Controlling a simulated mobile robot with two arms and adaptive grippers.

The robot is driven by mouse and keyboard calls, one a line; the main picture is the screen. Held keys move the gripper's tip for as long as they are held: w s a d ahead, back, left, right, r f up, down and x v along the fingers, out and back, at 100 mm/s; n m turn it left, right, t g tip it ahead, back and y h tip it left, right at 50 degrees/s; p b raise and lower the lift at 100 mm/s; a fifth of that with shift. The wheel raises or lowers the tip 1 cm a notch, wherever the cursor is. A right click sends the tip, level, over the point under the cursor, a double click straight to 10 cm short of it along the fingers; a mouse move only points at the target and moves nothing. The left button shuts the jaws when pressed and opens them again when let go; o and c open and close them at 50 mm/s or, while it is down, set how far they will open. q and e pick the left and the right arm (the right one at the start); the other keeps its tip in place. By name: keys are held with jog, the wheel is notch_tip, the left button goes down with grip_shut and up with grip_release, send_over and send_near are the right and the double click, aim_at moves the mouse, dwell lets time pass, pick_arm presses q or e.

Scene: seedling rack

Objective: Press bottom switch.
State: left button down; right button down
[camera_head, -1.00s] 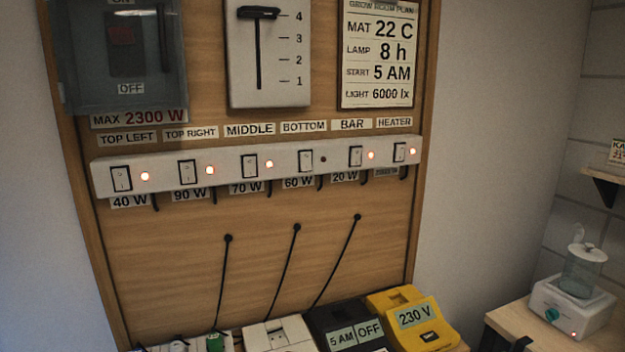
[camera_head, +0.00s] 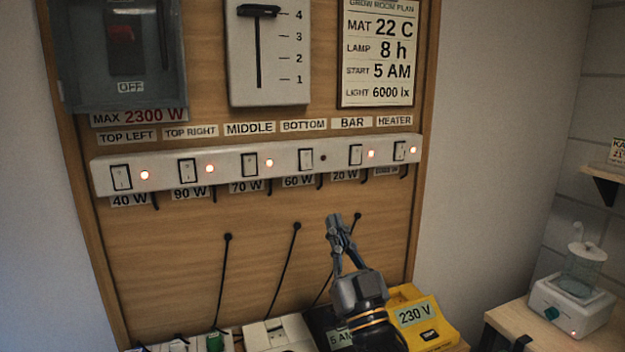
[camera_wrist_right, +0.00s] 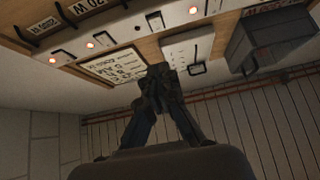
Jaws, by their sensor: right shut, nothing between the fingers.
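The switch strip (camera_head: 225,168) runs across the wooden board in the head view. The bottom switch (camera_head: 305,158) sits under the BOTTOM label (camera_head: 303,125); the small lamp (camera_head: 323,158) to its right is dark. In the wrist view the bottom switch (camera_wrist_right: 155,20) shows near the top edge. My right gripper (camera_head: 333,218) is shut and empty. In the head view its tips show below the strip, a little right of the bottom switch, and apart from it. In the wrist view the shut fingers (camera_wrist_right: 160,76) stand in the middle. My left gripper is not in view.
The other switches' lamps glow orange. A yellow 230 V box (camera_head: 422,318) and a dark timer box (camera_head: 330,318) stand below, partly behind my right arm. Black cables hang on the board. A lidded main switch (camera_head: 125,85) and slider panel (camera_head: 285,75) are above.

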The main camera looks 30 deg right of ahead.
aim_at(307, 162)
jog(key=shift+w+f+p+x, duration=0.35)
jog(key=shift+p+x, duration=0.7)
jog(key=shift+x, duration=1.1)
jog(key=shift+w+f+p+x, duration=0.35)
jog(key=shift+p+x, duration=0.65)
jog(key=shift+x, duration=1.15)
jog(key=shift+w+f+p+x, duration=0.15)
jog(key=shift+f+p+x, duration=0.3)
jog(key=shift+p+x, duration=1.15)
jog(key=shift+w+d+r+b, duration=0.2)
jog(key=shift+w+r+b, duration=0.2)
jog(key=shift+b, duration=0.2)
